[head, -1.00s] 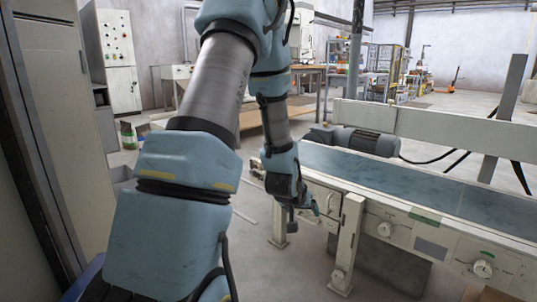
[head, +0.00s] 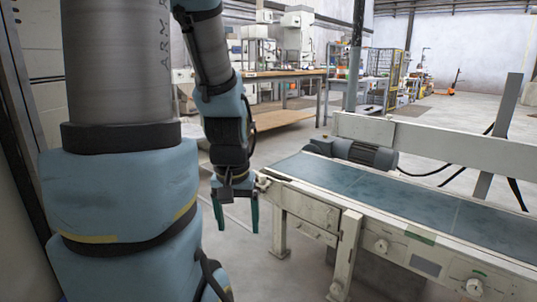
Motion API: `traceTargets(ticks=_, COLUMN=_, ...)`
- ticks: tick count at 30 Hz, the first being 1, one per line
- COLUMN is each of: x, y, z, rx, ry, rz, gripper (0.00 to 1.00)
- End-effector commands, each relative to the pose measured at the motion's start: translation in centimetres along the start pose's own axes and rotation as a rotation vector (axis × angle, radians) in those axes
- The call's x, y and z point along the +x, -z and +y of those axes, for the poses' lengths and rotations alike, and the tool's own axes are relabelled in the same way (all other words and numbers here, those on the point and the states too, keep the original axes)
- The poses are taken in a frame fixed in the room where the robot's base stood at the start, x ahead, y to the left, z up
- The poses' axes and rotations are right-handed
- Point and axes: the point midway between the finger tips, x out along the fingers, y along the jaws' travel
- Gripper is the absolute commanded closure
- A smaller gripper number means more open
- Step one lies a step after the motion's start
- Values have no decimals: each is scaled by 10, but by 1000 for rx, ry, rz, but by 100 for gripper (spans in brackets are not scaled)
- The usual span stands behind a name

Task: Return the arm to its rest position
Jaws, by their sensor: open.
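My gripper (head: 235,217) hangs from my blue and grey arm left of the middle of the head view. Its two dark teal fingers point down and stand apart, with nothing between them. It is beside the near left end of the conveyor (head: 345,205), over the grey floor. I cannot tell how far it is from the conveyor's end. The upper part of my arm fills the left of the view.
The conveyor has a bare blue-grey belt, a motor (head: 362,152) on its far side and knobs on its front. A workbench (head: 285,74) stands behind my arm. A tall cabinet (head: 38,80) is at the left. Open floor (head: 450,112) lies beyond the conveyor.

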Motion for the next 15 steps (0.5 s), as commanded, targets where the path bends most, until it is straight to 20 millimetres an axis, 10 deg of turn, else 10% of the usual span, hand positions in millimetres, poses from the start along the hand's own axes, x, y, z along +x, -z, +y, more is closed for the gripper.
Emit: traceTargets(ticks=15, x=-174, y=25, z=1, rx=1, ry=0, rz=1, gripper=19)
